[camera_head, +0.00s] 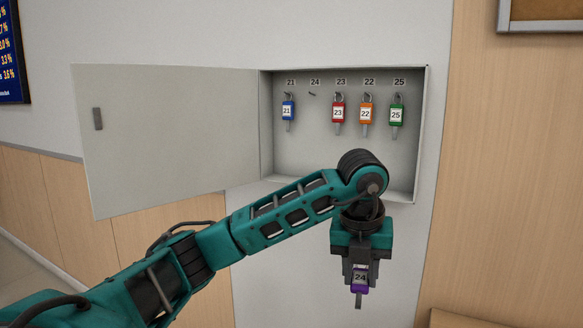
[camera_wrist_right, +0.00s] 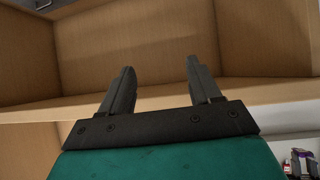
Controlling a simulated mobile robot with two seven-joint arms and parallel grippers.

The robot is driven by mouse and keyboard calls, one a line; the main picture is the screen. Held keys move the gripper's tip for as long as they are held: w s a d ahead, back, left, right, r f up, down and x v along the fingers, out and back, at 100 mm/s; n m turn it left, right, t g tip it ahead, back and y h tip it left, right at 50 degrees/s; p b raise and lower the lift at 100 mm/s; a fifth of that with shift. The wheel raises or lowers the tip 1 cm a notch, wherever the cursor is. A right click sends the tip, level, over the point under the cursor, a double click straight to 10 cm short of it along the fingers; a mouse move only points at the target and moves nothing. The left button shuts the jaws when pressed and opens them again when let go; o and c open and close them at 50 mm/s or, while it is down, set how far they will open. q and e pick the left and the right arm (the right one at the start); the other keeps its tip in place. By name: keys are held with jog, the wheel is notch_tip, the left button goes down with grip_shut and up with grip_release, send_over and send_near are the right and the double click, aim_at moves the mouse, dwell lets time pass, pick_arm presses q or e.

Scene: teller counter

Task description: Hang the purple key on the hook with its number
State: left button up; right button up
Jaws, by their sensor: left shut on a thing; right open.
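The purple key tag (camera_head: 360,281) reads 24, and its key points down below it. My left gripper (camera_head: 359,268) is shut on the purple key and holds it below the key cabinet (camera_head: 340,172), in front of the wall. In the cabinet the label 24 (camera_head: 315,82) stands above an empty hook (camera_head: 313,94), second from the left. My right gripper (camera_wrist_right: 160,90) shows in the right wrist view, open, with nothing between its fingers. It is not in the head view.
The cabinet door (camera_head: 170,135) stands open to the left. A blue key 21 (camera_head: 288,111) hangs left of the empty hook. A red key 23 (camera_head: 338,113), an orange key 22 (camera_head: 366,114) and a green key 25 (camera_head: 397,115) hang to its right. A wooden shelf (camera_wrist_right: 160,98) is near my right gripper.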

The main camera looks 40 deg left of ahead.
pick_arm(q)
jog(key=w+a+r+m+t+y+b, duration=0.1)
jog(key=w+a+r+t+b, duration=0.1)
jog(key=w+a+r+t, duration=0.95)
jog(key=s+a+r+n+t+y+b, duration=0.1)
jog(key=s+a+r+t+y+b, duration=0.15)
jog(key=a+r, duration=1.15)
jog(key=shift+t+y, duration=0.4)
jog(key=shift+y, duration=0.25)
jog(key=shift+d+r+p+x, duration=0.1)
jog(key=shift+d+p+x, duration=0.05)
jog(key=shift+p+x, duration=1.2)
jog(key=shift+d+r+p+x, duration=0.1)
jog(key=shift+d+p+x, duration=0.05)
jog(key=shift+p+x, duration=1.15)
jog(key=shift+d+r+p+x, duration=0.1)
jog(key=shift+d+p+x, duration=0.1)
jog(key=shift+p+x, duration=1.15)
jog(key=shift+w+a+f, duration=0.15)
jog(key=shift+w+f, duration=0.15)
jog(key=shift+w, duration=0.35)
jog(key=shift+w+f, duration=0.15)
jog(key=shift+w, duration=0.05)
pick_arm(e)
jog(key=r, duration=0.3)
jog(key=shift+a+r, duration=0.15)
jog(key=shift+a, duration=0.1)
pick_arm(q)
jog(key=shift+a, duration=0.1)
